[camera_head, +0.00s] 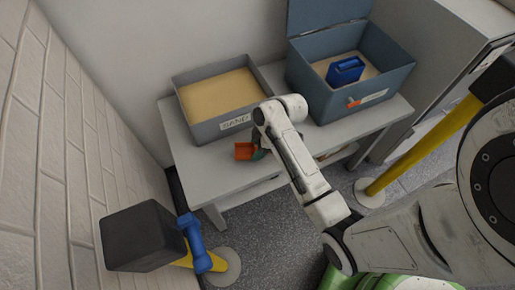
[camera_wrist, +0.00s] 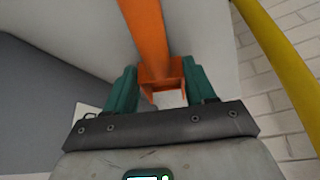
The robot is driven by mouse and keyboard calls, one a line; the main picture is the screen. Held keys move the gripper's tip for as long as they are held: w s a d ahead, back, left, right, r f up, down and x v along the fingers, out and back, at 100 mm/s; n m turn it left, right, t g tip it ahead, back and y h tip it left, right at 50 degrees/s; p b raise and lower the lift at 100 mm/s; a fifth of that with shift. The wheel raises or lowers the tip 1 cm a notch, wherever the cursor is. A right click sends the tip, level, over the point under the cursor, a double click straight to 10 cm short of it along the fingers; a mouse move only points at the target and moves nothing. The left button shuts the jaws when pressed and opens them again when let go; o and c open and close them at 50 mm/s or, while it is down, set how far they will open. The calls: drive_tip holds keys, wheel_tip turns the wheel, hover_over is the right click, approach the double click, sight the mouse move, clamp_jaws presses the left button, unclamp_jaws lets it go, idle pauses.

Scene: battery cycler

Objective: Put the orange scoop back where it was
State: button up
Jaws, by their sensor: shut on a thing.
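The orange scoop (camera_head: 244,151) shows in the head view in front of the sand box, over the front part of the grey table. My gripper (camera_head: 260,150) is shut on it, partly hidden behind my forearm. In the wrist view the green fingers (camera_wrist: 161,80) sit on both sides of the orange scoop (camera_wrist: 145,30), which runs up out of the frame. I cannot tell whether the scoop touches the table. The grey box (camera_head: 198,129) labelled SAND holds tan sand and stands just behind the scoop.
A blue-grey box (camera_head: 392,84) with its lid raised stands on the table (camera_head: 185,150) at right, with a blue object (camera_head: 345,69) inside. A yellow post (camera_head: 425,147) stands right of the table. A dark block (camera_head: 143,236) and blue item (camera_head: 194,236) are front left, near a brick wall.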

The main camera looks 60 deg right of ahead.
drive_tip(key=shift+f, duration=0.65)
drive_tip(key=shift+f, duration=0.15)
drive_tip(key=o, duration=1.3)
drive_tip(key=p+v, duration=0.2)
drive_tip(key=v, duration=1)
drive_tip(key=shift+s+a+f+m+g+h, duration=0.15)
drive_tip(key=shift+s+a+m+g+h, duration=0.3)
drive_tip(key=shift+s+a+m, duration=1.15)
drive_tip(key=shift+s+a+f+m+g+h, duration=0.15)
drive_tip(key=shift+s+a+m+g+h, duration=0.5)
drive_tip(key=shift+s+a, duration=1.7)
drive_tip(key=shift+s+a+f+m+g+h, duration=0.25)
drive_tip(key=shift+s+a+m, duration=1.05)
drive_tip(key=shift+a, duration=1.4)
